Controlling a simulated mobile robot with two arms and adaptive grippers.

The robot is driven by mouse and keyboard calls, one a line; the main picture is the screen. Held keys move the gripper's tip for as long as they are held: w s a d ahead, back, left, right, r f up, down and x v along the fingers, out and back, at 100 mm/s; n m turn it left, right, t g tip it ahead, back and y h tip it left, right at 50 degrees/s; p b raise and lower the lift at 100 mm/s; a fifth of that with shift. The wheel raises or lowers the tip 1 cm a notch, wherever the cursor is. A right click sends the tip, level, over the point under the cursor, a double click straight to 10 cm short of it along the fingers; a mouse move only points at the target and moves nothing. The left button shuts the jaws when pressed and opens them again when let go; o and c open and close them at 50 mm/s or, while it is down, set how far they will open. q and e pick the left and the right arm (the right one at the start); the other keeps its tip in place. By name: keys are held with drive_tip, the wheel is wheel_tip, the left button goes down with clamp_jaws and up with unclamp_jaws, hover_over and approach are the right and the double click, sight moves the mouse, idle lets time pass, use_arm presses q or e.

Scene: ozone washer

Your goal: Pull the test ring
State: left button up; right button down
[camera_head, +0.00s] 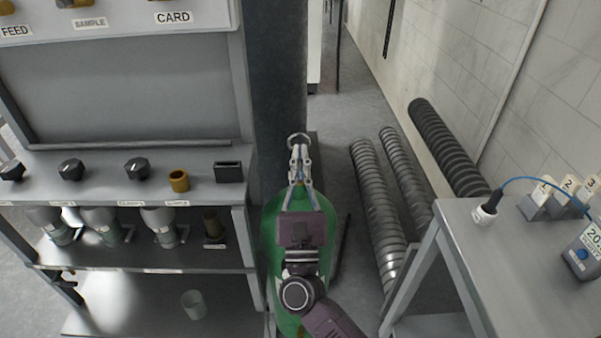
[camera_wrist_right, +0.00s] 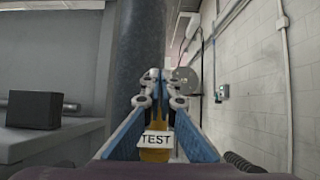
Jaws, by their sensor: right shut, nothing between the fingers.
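My right gripper (camera_head: 299,155) reaches forward over a green cylinder (camera_head: 270,225) in the head view. Its fingertips are together, with nothing held between them. A small grey ring (camera_head: 298,135) shows just beyond the fingertips; I cannot tell whether they touch it. In the right wrist view the gripper (camera_wrist_right: 162,88) is closed at its tips. Between and below its blue-sided fingers shows a white label reading TEST (camera_wrist_right: 156,140) on a yellow-brown part. A grey disc (camera_wrist_right: 186,80) shows behind the right fingertip; I cannot tell what it is. My left gripper is out of view.
A grey bench (camera_head: 110,190) with black knobs and a brass cup (camera_head: 179,180) stands at left. A dark column (camera_head: 278,90) rises behind the cylinder. Ribbed hoses (camera_head: 377,205) lie on the floor to the right. A grey table (camera_head: 520,270) with numbered blocks stands at far right.

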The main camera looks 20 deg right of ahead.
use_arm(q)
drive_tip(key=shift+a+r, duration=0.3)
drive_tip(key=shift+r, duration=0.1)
use_arm(e)
drive_tip(key=shift+x, duration=0.85)
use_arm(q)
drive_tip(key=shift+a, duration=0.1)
use_arm(e)
drive_tip(key=shift+r, duration=0.1)
